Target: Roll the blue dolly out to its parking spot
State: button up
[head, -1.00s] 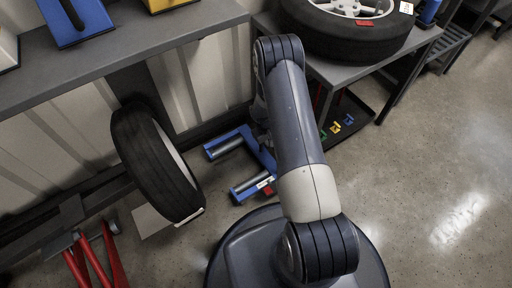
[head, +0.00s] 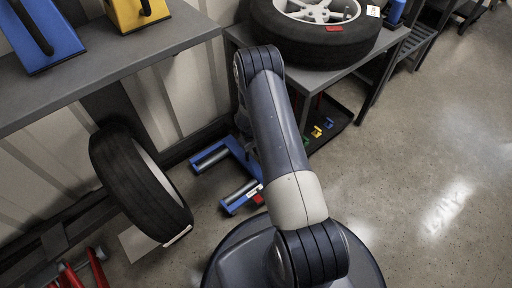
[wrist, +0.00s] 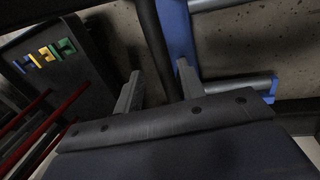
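The blue dolly (head: 245,158) stands on the floor in the head view, left of my arm and near the wall. It has a blue frame and grey rollers, and my arm hides part of it. In the wrist view its blue bar (wrist: 178,35) and a grey roller (wrist: 238,88) show at the upper right. My gripper (wrist: 160,88) is open, with a finger on each side of a dark bar (wrist: 150,40). I cannot tell whether the bar belongs to the dolly or whether the fingers touch it. No marked parking spot is clearly visible.
A tyre (head: 135,185) leans at the left beside red stands (head: 85,272). A grey workbench (head: 110,55) runs along the wall. A table (head: 240,35) bears a wheel (head: 315,45), with a dark tray (head: 335,128) below. The floor at right (head: 430,190) is clear.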

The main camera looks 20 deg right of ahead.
notch_tip(320, 180, up, 11)
jog(key=a+p, duration=0.2)
jog(key=p, duration=0.1)
jog(key=shift+s+f+p, duration=0.2)
jog(key=shift+s+p, duration=0.1)
jog(key=shift+p, duration=0.05)
jog(key=f+b, duration=0.1)
jog(key=f, duration=0.2)
jog(key=d+f+b, duration=0.1)
jog(key=f, duration=0.3)
jog(key=f+b, duration=0.1)
jog(key=f, duration=0.3)
jog(key=shift+w+d+b, duration=0.25)
jog(key=shift+d+b, duration=0.05)
jog(key=shift+b, duration=0.1)
jog(key=shift+s+a+r, duration=0.1)
jog(key=shift+a+r, duration=0.05)
jog(key=shift+a, duration=0.25)
jog(key=shift+r, duration=0.15)
